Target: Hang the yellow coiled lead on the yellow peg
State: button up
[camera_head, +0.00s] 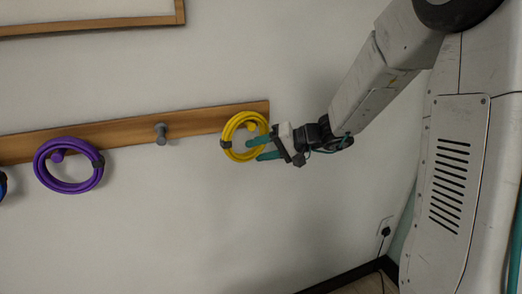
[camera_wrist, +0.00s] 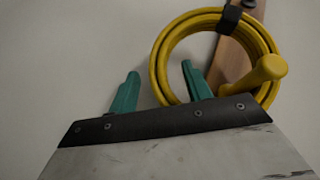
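The yellow coiled lead (camera_head: 229,133) is at the right end of the wall board, a round loop with a dark band. It also shows in the wrist view (camera_wrist: 160,60). The yellow peg (camera_head: 250,126) appears inside the loop, near its upper right; in the wrist view the peg (camera_wrist: 268,69) sticks out in front of the board. The loop appears to be around the peg; whether it rests on it I cannot tell. My gripper (camera_head: 254,149) has its green fingers spread apart at the loop's lower right. In the wrist view the gripper (camera_wrist: 160,70) has one finger outside the loop and one overlapping its inside.
The wooden board (camera_head: 200,121) carries a bare grey peg (camera_head: 161,133) and a purple peg (camera_head: 58,154) with a purple coil (camera_head: 41,170) on it. A blue item (camera_head: 2,185) shows at the left edge. A wall socket with a plug (camera_head: 386,230) is low on the right. The wall below the board is clear.

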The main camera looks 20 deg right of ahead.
jog(key=v, duration=0.8)
jog(key=s+a+f+m+g+h, duration=0.15)
jog(key=s+g, duration=0.25)
jog(key=s, duration=0.4)
jog(key=s+a+f+g+h, duration=0.2)
jog(key=s+a+g+h, duration=0.1)
jog(key=s, duration=0.5)
jog(key=s+r+n+h, duration=0.3)
jog(key=s+h, duration=0.4)
jog(key=s, duration=0.6)
jog(key=shift+s+d+r+n+t, duration=0.35)
jog(key=shift+d+r, duration=0.1)
jog(key=shift+r, duration=0.1)
jog(key=shift+c, duration=0.3)
